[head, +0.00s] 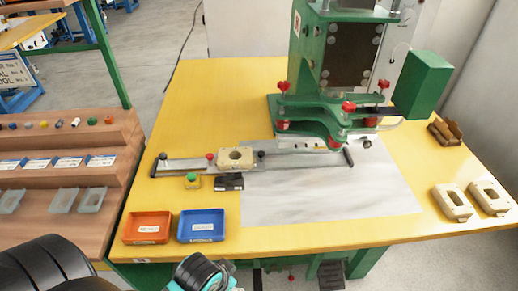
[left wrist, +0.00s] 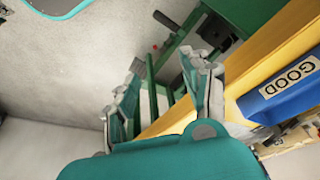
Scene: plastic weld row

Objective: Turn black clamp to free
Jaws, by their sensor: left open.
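A small black knob (head: 261,155), which looks like the black clamp, stands just right of the cream part (head: 236,157) on the grey slide rail (head: 185,164). Its turn position is too small to tell. A red knob (head: 210,156) stands on the left of the cream part. My left gripper (left wrist: 165,90) shows in the left wrist view with its two fingers spread and nothing between them. It is close to the table's front edge near the blue bin, well away from the black knob. My right gripper is not in view.
An orange bin (head: 147,228) and a blue bin (head: 201,226) stand at the front left. A green button (head: 191,177) and black block (head: 229,181) sit before the rail. The green press (head: 345,60) rises behind. Cream parts (head: 453,202) lie right. The grey mat (head: 330,190) is clear.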

